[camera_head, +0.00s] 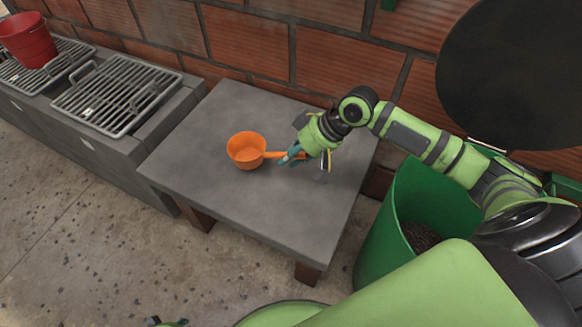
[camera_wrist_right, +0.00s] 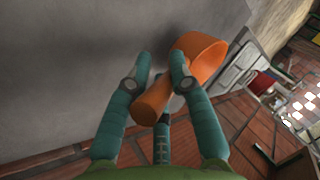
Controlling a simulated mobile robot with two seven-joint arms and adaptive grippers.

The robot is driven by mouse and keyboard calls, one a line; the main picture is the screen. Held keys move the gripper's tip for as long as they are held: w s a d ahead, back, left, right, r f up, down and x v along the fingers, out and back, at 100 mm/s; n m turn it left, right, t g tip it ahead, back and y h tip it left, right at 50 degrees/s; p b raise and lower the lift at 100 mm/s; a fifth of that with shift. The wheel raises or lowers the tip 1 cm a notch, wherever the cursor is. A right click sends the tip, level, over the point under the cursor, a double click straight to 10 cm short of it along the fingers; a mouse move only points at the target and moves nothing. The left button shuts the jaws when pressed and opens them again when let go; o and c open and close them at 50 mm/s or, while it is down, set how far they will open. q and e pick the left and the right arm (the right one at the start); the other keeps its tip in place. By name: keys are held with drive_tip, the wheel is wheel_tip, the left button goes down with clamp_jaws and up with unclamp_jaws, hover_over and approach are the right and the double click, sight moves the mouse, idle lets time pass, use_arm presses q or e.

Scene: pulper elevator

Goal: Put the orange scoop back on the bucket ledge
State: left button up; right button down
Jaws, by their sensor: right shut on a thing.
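The orange scoop (camera_head: 247,151) is over the grey table, with its round cup to the left and its handle to the right. It also shows in the right wrist view (camera_wrist_right: 205,55). My right gripper (camera_head: 292,155) is shut on the scoop's handle; in the right wrist view its teal fingers (camera_wrist_right: 160,78) are on either side of the handle. I cannot tell whether the scoop touches the tabletop. A red bucket (camera_head: 28,42) stands on a grill ledge (camera_head: 95,146) at the far left. A sliver at the bottom edge may be my left gripper (camera_head: 166,322), mostly out of frame.
The grey table (camera_head: 215,195) is otherwise bare. A metal grate (camera_head: 117,93) lies on the ledge left of it. A large green bin (camera_head: 378,242) with dark contents stands to the right. A brick wall (camera_head: 245,45) runs behind.

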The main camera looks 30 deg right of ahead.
wheel_tip(320, 180, down, 3)
drive_tip(key=shift+a+f+b, duration=0.1)
drive_tip(key=shift+b, duration=0.45)
use_arm(q)
drive_tip(key=shift+w+r, duration=0.15)
drive_tip(key=shift+r, duration=0.75)
drive_tip(key=shift+w+r, duration=0.15)
drive_tip(key=shift+r, duration=0.75)
use_arm(e)
drive_tip(key=shift+f, duration=0.55)
drive_tip(key=c, duration=1.1)
unclamp_jaws()
use_arm(q)
drive_tip(key=shift+f, duration=0.1)
use_arm(e)
drive_tip(key=shift+s+r, duration=0.1)
drive_tip(key=shift+r, duration=0.25)
use_arm(q)
wheel_tip(320, 180, down, 7)
drive_tip(key=s+p, duration=0.2)
drive_tip(key=shift+p, duration=0.35)
use_arm(e)
drive_tip(key=v, duration=1.1)
drive_tip(key=shift+r, duration=0.2)
drive_tip(key=shift+s, duration=0.1)
